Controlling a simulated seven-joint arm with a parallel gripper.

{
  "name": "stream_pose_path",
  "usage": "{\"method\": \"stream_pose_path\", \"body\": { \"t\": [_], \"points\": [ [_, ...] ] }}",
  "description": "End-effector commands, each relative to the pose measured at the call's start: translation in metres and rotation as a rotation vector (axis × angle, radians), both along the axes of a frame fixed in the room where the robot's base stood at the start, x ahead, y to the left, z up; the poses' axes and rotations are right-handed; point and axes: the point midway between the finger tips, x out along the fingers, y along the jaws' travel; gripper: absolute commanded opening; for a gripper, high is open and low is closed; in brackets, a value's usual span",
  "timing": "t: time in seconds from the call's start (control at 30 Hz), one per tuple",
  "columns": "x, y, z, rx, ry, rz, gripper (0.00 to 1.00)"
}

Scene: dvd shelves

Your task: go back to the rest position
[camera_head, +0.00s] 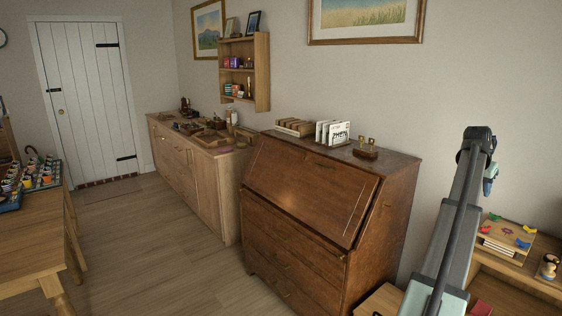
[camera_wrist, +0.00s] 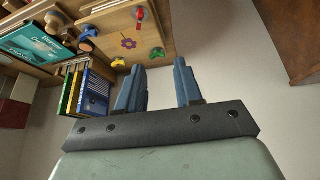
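My gripper (camera_wrist: 160,82) shows in the wrist view with its two blue fingers apart and nothing between them. It points toward a bare wall, beside a wooden shelf unit (camera_wrist: 168,30). In the head view my arm rises at the right, in front of the wall, and the fingers there are mostly hidden behind the arm's end. The gripper touches nothing that I can see.
A low wooden shelf (camera_head: 545,282) with toys stands right of my arm. Upright cases (camera_wrist: 80,90) and a teal book (camera_wrist: 35,45) are at the wrist view's left. A brown bureau (camera_head: 320,195) stands left of my arm. Open floor (camera_head: 165,245) lies farther left.

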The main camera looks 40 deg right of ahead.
Motion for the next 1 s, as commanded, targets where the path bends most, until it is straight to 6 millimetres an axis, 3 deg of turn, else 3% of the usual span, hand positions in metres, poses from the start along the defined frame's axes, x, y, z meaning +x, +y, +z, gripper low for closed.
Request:
{"method": "stream_pose_path", "body": {
  "t": [0.1,0.37,0.67,1.0],
  "points": [
    [0.001,0.025,-0.019,-0.029,0.006,0.099,0.35],
    [0.012,0.053,-0.104,0.004,0.02,0.224,0.35],
    [0.069,0.117,-0.228,0.097,0.027,0.383,0.35],
    [0.139,0.221,-0.357,0.232,0.039,0.552,0.35]
  ]
}}
